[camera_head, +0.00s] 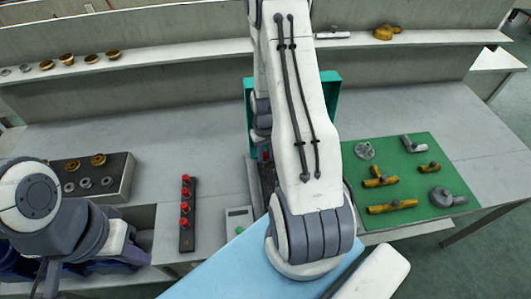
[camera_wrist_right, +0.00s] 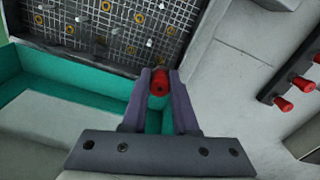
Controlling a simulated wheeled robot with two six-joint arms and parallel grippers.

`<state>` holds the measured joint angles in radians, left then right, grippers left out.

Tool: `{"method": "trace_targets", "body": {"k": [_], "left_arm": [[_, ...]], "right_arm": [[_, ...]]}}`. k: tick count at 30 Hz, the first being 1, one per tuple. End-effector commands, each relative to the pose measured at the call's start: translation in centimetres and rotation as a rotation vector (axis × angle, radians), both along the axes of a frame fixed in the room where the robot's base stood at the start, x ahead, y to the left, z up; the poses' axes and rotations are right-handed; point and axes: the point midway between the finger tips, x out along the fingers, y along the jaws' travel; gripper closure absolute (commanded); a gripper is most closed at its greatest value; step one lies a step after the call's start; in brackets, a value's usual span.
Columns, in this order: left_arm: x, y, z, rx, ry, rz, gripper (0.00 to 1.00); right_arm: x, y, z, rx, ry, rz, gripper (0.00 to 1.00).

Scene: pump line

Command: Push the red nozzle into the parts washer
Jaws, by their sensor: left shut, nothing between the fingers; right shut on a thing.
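My right gripper (camera_wrist_right: 160,78) is shut on a red nozzle (camera_wrist_right: 159,84), whose round end shows between the fingertips in the right wrist view. The nozzle is above or beside the teal parts washer (camera_wrist_right: 45,85), which holds a dark mesh panel (camera_wrist_right: 110,30) with pins and brass rings. I cannot tell whether the nozzle touches it. In the head view, the washer (camera_head: 332,88) stands mid-table, largely hidden behind my right arm, and my right gripper (camera_head: 264,154) is mostly hidden. My left gripper (camera_head: 136,255) is low at the left, shut and empty, away from the washer.
A dark strip (camera_head: 187,240) with several red nozzles lies left of the washer. A green mat (camera_head: 400,165) with several brass and grey fittings is at the right. A dark tray (camera_head: 115,180) of rings is at the left. A shelf (camera_head: 180,42) runs along the back.

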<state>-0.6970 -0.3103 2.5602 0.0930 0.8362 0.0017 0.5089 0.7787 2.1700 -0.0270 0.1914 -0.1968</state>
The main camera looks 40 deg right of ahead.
Motion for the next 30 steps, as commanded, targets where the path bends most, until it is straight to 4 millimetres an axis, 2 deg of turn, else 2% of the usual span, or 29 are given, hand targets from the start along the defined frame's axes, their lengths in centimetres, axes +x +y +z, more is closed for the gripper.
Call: {"method": "trace_targets", "body": {"k": [1, 3, 10, 30], "left_arm": [[0.0, 0.0, -0.9, 0.000, 0.000, 0.000, 1.00], [0.0, 0.0, -1.5, 0.000, 0.000, -0.001, 1.00], [0.0, 0.0, -2.8, 0.000, 0.000, -0.001, 1.00], [0.0, 0.0, -2.8, 0.000, 0.000, -0.001, 1.00]], "right_arm": [[0.0, 0.0, -1.0, 0.000, 0.000, 0.000, 1.00], [0.0, -0.1, -1.7, 0.000, 0.000, -0.001, 1.00], [-0.1, -0.2, -3.4, 0.000, 0.000, -0.003, 1.00], [-0.1, -0.1, -3.6, 0.000, 0.000, -0.003, 1.00]]}}
